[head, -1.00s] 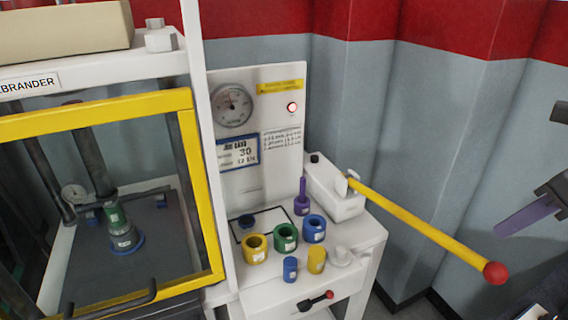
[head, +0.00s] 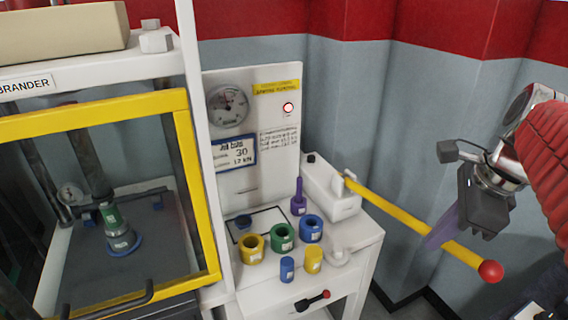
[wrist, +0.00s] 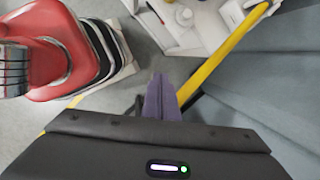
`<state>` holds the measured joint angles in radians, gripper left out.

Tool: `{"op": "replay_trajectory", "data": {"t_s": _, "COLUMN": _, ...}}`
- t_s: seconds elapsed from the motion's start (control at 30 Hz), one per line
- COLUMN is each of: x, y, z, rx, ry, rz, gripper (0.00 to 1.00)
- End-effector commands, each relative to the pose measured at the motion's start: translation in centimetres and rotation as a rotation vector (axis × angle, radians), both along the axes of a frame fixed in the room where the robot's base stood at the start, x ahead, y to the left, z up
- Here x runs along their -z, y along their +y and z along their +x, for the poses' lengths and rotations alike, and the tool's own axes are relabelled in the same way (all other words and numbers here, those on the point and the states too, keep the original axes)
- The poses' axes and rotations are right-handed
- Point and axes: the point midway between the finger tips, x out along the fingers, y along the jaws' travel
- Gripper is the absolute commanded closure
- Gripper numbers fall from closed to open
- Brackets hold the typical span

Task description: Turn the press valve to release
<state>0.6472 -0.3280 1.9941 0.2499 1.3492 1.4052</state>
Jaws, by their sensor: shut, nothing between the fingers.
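A small black lever with a red knob (head: 312,301) sits on the front face of the white bench, apparently the press valve. A long yellow pump handle with a red ball end (head: 410,224) slopes down to the right from the white pump block (head: 328,186). My gripper (head: 432,243) has purple fingers pointing down and left, shut and empty. In the head view the fingers overlap the yellow handle; contact cannot be told. In the wrist view the shut gripper fingers (wrist: 161,82) are left of the yellow handle (wrist: 222,58). The small lever is well to the left of my gripper.
The white bench (head: 352,243) carries several coloured rings and cylinders, and a gauge panel (head: 258,178) stands behind. The press with its yellow frame (head: 200,205) is at the left. A grey corrugated wall (head: 375,130) closes the back.

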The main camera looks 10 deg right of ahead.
Motion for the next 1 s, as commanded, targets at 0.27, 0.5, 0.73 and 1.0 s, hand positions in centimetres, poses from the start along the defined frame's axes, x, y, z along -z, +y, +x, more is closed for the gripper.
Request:
{"op": "replay_trajectory", "data": {"t_s": 0.27, "x": 2.5, "y": 6.0, "z": -0.5, "rx": -0.61, "ry": -0.09, "rz": -0.245, "gripper": 1.0}}
{"op": "replay_trajectory", "data": {"t_s": 0.5, "x": 4.8, "y": 10.3, "z": -1.5, "rx": -1.133, "ry": -0.16, "rz": -0.462, "gripper": 1.0}}
{"op": "replay_trajectory", "data": {"t_s": 0.73, "x": 7.1, "y": 13.9, "z": -2.7, "rx": -1.625, "ry": -0.224, "rz": -0.679, "gripper": 1.0}}
{"op": "replay_trajectory", "data": {"t_s": 1.0, "x": 8.4, "y": 16.0, "z": -3.4, "rx": -1.936, "ry": -0.264, "rz": -0.827, "gripper": 1.0}}
